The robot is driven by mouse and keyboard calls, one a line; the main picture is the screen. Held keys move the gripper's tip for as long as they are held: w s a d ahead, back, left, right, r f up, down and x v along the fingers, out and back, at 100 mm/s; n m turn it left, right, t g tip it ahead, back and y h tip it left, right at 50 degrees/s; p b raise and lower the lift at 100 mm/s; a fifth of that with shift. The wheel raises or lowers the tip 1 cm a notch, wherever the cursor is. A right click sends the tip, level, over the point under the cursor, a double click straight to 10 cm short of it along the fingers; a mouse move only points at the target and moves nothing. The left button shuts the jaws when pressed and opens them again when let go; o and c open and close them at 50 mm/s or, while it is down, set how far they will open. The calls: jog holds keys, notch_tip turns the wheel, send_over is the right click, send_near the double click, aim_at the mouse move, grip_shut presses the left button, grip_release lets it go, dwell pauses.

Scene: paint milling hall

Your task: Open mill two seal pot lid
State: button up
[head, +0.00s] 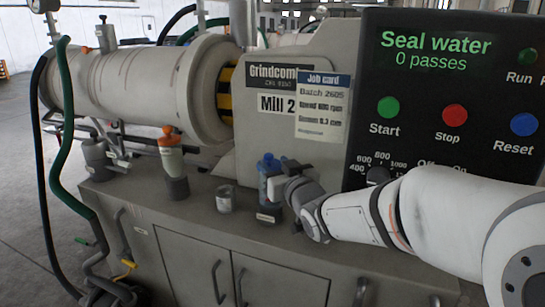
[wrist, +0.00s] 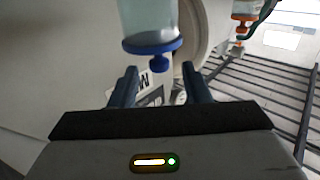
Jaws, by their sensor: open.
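The mill two seal pot (head: 265,188) stands on the cabinet top in front of the Mill 2 panel, a clear vessel with a blue lid on it. In the wrist view the pot (wrist: 150,17) appears upside down, its blue lid (wrist: 152,46) and small blue knob (wrist: 159,64) pointing down the picture. My gripper (wrist: 160,76) is open, its two fingers apart and pointing toward the lid, with the knob near the gap between them. In the head view my gripper (head: 282,183) is beside the pot and partly covers it. I cannot tell whether a finger touches the knob.
A vessel with an orange cap (head: 167,135) sits in a grey holder to the left. A small metal cup (head: 224,198) stands between them. The control panel (head: 455,100) with green, red and blue buttons rises at right and reads "Seal water 0 passes". Hoses hang at far left.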

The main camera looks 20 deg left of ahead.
aim_at(269, 154)
jog(key=shift+x, duration=2.35)
jog(key=shift+c, duration=0.2)
